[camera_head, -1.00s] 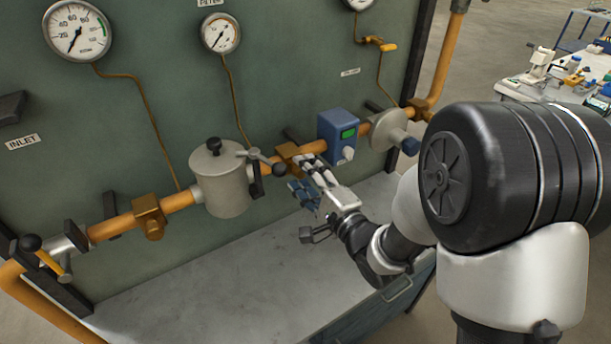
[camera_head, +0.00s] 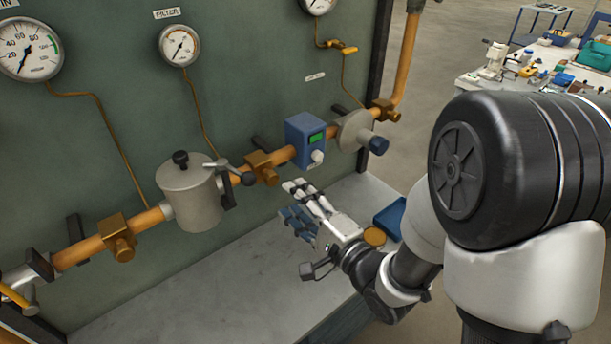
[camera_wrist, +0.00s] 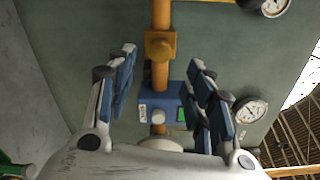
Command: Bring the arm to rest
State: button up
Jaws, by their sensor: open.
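My gripper (camera_head: 297,203) is open and empty. In the head view it hangs in front of the pipe, above the grey bench top, below the blue box. Its two blue-padded fingers are spread apart in the wrist view (camera_wrist: 160,85). The blue box with a green display (camera_head: 306,141) sits on the orange pipe; in the wrist view the box (camera_wrist: 160,108) shows between and beyond the fingers. I see no contact between the fingers and the pipe fittings. My arm reaches in from the right of the head view, bent at the elbow.
The grey filter canister (camera_head: 192,194) and a brass fitting (camera_head: 262,167) are on the pipe left of the gripper. A round grey regulator (camera_head: 356,133) is to the right. The bench top (camera_head: 215,275) is mostly bare. A blue tray (camera_head: 389,217) lies behind my wrist.

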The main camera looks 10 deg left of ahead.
jog(key=d+r+n+h, duration=0.25)
jog(key=d+h, duration=0.35)
jog(key=d, duration=0.4)
jog(key=d+r+n+h, duration=0.1)
jog(key=d+n+h, duration=0.2)
jog(key=d+h, duration=0.45)
jog(key=s+d+n+g, duration=0.2)
jog(key=s+d+g, duration=0.1)
jog(key=s, duration=0.8)
jog(key=s+d+n+g, duration=0.3)
jog(key=s+d+g, duration=0.1)
jog(key=s, duration=0.6)
jog(key=shift+s+d+r, duration=0.25)
jog(key=shift+s+r, duration=0.15)
